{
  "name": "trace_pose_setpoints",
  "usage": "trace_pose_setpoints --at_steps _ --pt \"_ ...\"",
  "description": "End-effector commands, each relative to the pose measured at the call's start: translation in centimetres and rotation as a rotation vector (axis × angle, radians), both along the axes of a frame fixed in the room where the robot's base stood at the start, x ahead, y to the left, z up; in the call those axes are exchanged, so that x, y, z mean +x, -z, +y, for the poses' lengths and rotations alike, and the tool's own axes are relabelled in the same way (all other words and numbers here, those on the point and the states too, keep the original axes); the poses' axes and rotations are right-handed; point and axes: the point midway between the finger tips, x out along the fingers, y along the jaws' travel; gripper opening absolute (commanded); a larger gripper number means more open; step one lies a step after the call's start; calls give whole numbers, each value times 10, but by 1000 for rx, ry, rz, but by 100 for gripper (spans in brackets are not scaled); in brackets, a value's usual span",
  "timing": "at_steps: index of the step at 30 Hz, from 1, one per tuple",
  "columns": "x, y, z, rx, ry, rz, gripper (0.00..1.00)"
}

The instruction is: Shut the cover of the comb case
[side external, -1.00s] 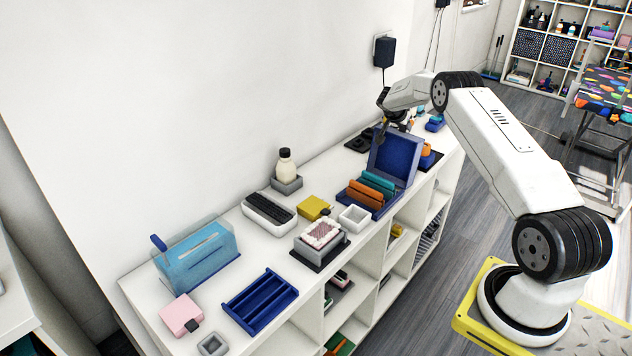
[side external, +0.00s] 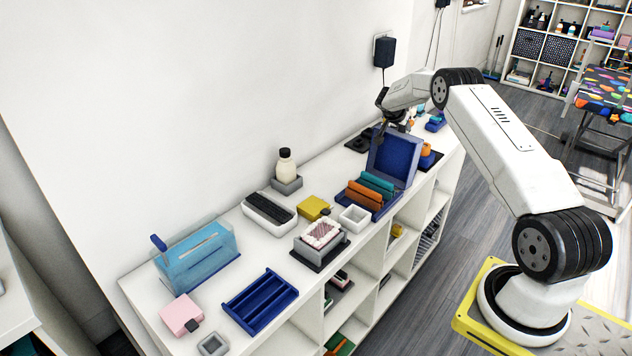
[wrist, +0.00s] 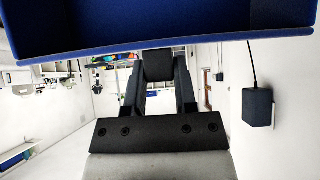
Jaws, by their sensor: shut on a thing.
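The comb case (side external: 378,210) is a blue box on the white shelf top, with orange-brown and teal combs in it. Its blue cover (side external: 396,158) stands raised, close to upright, at the far end of the case. In the wrist view the cover (wrist: 160,28) spans the top of the picture. My gripper (side external: 382,128) is at the cover's upper left corner in the side view. Its dark fingers (wrist: 158,66) are shut at the cover's edge in the wrist view; the exact contact is hidden.
A white open box (side external: 354,218) stands close in front of the case. A yellow block (side external: 313,207), a brush on a grey block (side external: 320,236) and a cream bottle (side external: 286,166) stand nearby. The wall runs behind; a dark wall adapter (side external: 384,52) hangs above.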

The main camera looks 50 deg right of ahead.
Motion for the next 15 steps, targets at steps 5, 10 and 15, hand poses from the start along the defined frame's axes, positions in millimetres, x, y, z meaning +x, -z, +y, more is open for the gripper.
trace_pose_setpoints --at_steps 5,10,15 --pt "2 -5 2 -4 -1 -4 0" --pt "2 -6 6 -5 -2 -5 0" --pt "2 -7 10 -3 -1 -6 0"
